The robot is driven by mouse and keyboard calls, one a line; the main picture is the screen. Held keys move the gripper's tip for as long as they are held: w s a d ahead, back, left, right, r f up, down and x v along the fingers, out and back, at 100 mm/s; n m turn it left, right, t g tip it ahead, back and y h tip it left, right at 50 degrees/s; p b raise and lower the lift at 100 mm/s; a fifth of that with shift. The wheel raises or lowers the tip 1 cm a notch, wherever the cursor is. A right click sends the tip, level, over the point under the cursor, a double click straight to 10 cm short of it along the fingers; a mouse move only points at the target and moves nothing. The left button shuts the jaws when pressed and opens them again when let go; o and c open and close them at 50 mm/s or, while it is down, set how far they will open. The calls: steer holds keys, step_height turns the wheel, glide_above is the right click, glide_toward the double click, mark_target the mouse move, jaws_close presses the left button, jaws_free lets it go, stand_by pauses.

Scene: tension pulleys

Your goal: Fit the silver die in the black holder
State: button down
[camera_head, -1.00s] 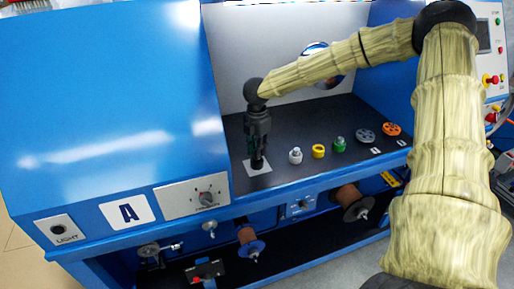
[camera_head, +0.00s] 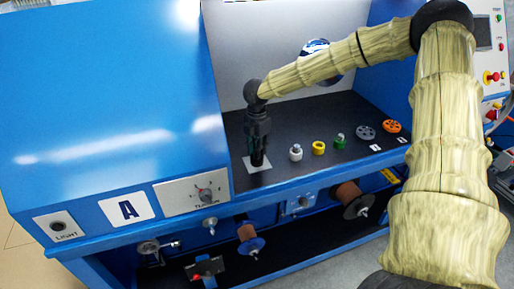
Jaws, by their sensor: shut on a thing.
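My gripper (camera_head: 257,150) points straight down at the left of the black work surface, over a pale square plate (camera_head: 257,168). It is shut on a dark upright piece at the plate, which looks like the black holder; the fingers hide most of it, and I cannot tell whether it touches the plate. A small silver piece (camera_head: 296,153), which looks like the silver die, stands on the surface just right of the gripper, apart from it.
Right of the silver piece stand a yellow ring (camera_head: 318,148), a green piece (camera_head: 340,141), a grey wheel (camera_head: 365,132) and an orange wheel (camera_head: 392,126). A blue housing (camera_head: 110,90) rises on the left. The surface's front edge is close.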

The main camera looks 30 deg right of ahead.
steer(key=shift+f, duration=0.4)
stand_by(0.4)
steer(key=c, duration=1.2)
jaws_free()
steer(key=shift+c, duration=0.2)
steer(key=shift+r, duration=0.15)
step_height(320, 180, up, 12)
steer(key=shift+f, duration=0.2)
